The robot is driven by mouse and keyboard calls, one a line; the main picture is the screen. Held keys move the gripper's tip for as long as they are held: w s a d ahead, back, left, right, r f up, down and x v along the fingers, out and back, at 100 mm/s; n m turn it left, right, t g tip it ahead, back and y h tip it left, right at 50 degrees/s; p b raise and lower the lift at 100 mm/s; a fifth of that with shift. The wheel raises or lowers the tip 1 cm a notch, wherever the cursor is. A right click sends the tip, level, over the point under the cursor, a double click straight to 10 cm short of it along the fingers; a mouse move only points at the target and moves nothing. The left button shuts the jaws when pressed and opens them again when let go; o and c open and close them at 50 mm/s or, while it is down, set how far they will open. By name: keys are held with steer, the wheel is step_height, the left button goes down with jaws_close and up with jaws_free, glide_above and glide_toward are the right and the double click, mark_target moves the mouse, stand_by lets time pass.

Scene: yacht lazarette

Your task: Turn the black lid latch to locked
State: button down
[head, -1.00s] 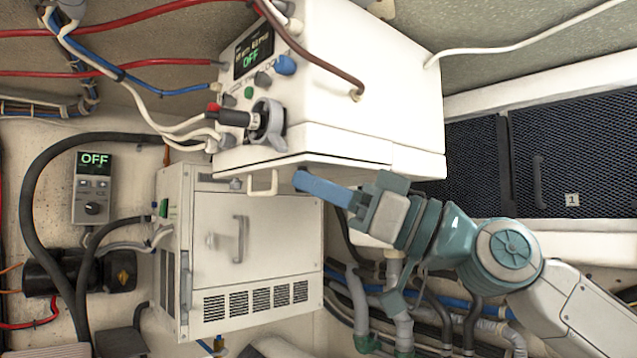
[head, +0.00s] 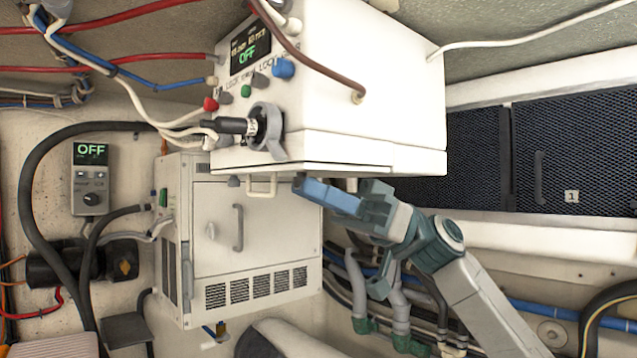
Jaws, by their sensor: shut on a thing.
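The upper white box (head: 375,100) has a lower section below a seam, with a cream handle (head: 262,187) under its front edge. My gripper (head: 302,186) has blue fingers and reaches in from the lower right, just right of that handle, below the box's lower edge. It is shut on a small dark piece at its fingertips, which I take to be the black lid latch. The fingers hide most of it, so its angle and any lock mark cannot be read.
The box's front panel has an OFF display (head: 250,48), coloured knobs and a grey ring (head: 266,131) with a black plug. A white cabinet (head: 258,230) stands close below. Hoses (head: 365,285) run beneath my arm. A mesh panel (head: 575,155) is at right.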

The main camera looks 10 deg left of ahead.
steer(key=shift+w+r+g, duration=0.1)
steer(key=shift+g, duration=0.3)
steer(key=c, duration=1.3)
jaws_free()
steer(key=shift+c, duration=0.2)
steer(key=b+v, duration=0.1)
steer(key=v, duration=1.3)
steer(key=shift+r+b, duration=0.2)
steer(key=shift+b, duration=0.2)
